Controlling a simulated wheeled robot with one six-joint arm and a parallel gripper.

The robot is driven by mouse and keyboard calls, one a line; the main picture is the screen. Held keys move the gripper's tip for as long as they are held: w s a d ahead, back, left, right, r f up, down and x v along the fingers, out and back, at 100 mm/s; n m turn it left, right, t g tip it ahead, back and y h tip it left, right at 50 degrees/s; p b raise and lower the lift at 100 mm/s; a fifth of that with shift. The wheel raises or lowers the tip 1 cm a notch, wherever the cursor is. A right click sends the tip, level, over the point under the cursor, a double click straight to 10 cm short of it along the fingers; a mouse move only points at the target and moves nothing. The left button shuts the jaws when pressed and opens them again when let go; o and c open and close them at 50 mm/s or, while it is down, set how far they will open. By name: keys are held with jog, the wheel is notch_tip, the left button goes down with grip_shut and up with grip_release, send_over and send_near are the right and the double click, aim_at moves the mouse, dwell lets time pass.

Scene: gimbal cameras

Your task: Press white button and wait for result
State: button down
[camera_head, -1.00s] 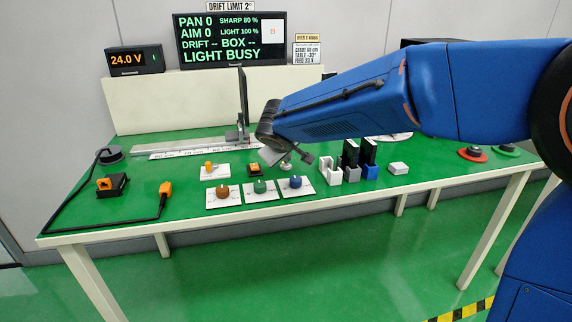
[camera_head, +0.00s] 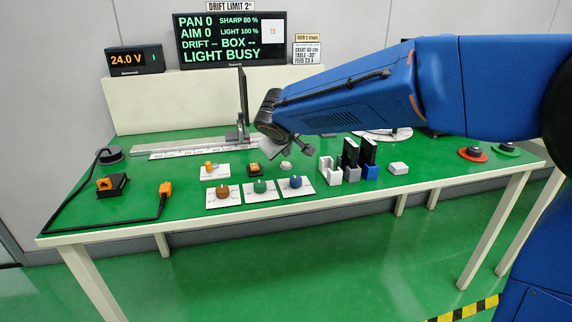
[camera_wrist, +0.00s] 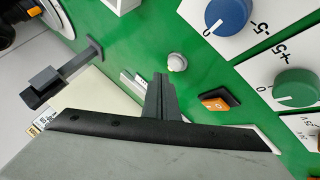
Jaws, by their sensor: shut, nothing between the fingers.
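A small white domed button (camera_head: 286,165) stands on the green table, right of an orange and black switch (camera_head: 254,169). It also shows in the wrist view (camera_wrist: 176,62), just beyond my fingertips, and nothing covers it. My gripper (camera_wrist: 161,82) is shut and empty, with a visible gap to the button. In the head view my gripper (camera_head: 276,148) is above and slightly left of the button. The display (camera_head: 231,40) reads PAN 0, AIM 0, SHARP 80 %, LIGHT 100 %, DRIFT -- BOX -- and LIGHT BUSY.
Brown (camera_head: 222,193), green (camera_head: 260,187) and blue (camera_head: 295,182) knobs on white plates stand in front. An upright dark panel (camera_head: 243,100) stands behind my gripper.

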aim_at(286, 165)
jog(key=shift+r, duration=2.2)
jog(key=s+d+f+m+g+h, duration=0.1)
jog(key=s+d+m, duration=0.1)
jog(key=s+d, duration=0.7)
jog(key=s+d+f+m+g, duration=0.15)
jog(key=s+d, duration=0.45)
jog(key=d, duration=0.8)
jog(key=s+d+f+m+g, duration=0.1)
jog(key=s+d+f, duration=0.3)
jog(key=s, duration=0.7)
jog(key=s+d+f+m+g+y, duration=0.1)
jog(key=s+d+f+m, duration=0.3)
jog(key=s, duration=0.8)
notch_tip(286, 165, down, 2)
jog(key=shift+s+d+f, duration=0.2)
jog(key=shift+s+d, duration=0.05)
jog(key=shift+d, duration=0.55)
